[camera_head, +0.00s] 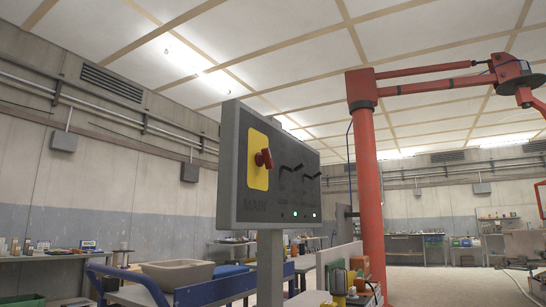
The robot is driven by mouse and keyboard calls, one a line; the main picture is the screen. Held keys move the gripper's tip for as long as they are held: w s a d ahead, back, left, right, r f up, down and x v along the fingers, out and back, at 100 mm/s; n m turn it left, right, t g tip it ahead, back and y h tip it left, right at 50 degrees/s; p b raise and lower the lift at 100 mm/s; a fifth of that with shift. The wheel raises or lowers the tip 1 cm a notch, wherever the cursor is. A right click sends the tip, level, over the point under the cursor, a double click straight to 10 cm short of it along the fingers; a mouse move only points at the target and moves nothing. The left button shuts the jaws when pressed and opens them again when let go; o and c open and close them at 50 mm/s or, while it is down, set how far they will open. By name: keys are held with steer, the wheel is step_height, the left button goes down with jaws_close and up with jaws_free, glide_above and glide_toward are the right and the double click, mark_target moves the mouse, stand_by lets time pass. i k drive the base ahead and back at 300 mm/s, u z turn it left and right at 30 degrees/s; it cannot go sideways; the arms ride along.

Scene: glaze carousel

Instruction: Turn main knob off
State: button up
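The main knob (264,158) is red and sits on a yellow plate (258,181) at the left of a grey control panel (232,190). The panel stands upright on a grey post (270,265) near the middle of the head view and is seen at an angle. The knob's exact turn position is hard to read from here. To its right on the panel are dark handles (312,177). A lit green lamp (294,213) and a whitish lamp show along the panel's lower edge. My gripper is not visible in this view.
A tall red column with a jointed red arm (425,70) stands behind the panel to the right. A blue-railed cart (215,290) with a beige tub (178,273) is at lower left. Small coloured items (358,265) stand below the panel. Benches line the walls; open floor shows at right.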

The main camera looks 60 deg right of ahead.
mark_target(265, 158)
steer(key=k, duration=0.85)
steer(key=z, duration=1.65)
